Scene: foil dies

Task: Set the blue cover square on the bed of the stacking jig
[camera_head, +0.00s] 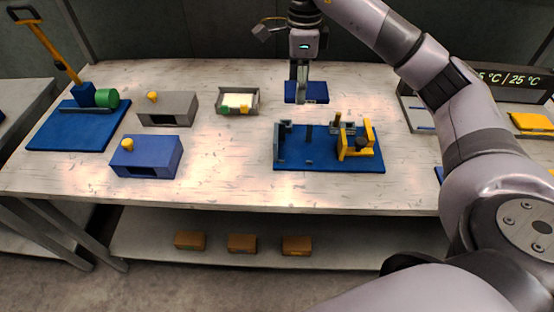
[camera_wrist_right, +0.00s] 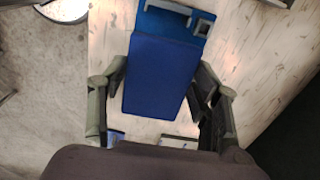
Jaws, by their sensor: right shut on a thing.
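The blue cover (camera_head: 314,91) is a flat dark-blue plate, held by my right gripper (camera_head: 302,99) behind the jig in the head view. In the right wrist view the cover (camera_wrist_right: 160,78) lies between the two fingers of my gripper (camera_wrist_right: 160,88). The stacking jig (camera_head: 290,163) has a blue base with grey uprights and a yellow clamp (camera_head: 357,143) at its right. Part of the jig (camera_wrist_right: 158,22) shows beyond the cover in the wrist view. The cover appears apart from the jig; its height above the table is hard to tell. My left gripper is out of view.
A small tray (camera_head: 221,107), a grey box (camera_head: 177,109) and a blue box (camera_head: 155,163), both with yellow knobs, stand left of the jig. A blue-based press (camera_head: 55,135) with a yellow lever is farther left. A yellow item (camera_head: 531,122) lies far right. The front table edge is clear.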

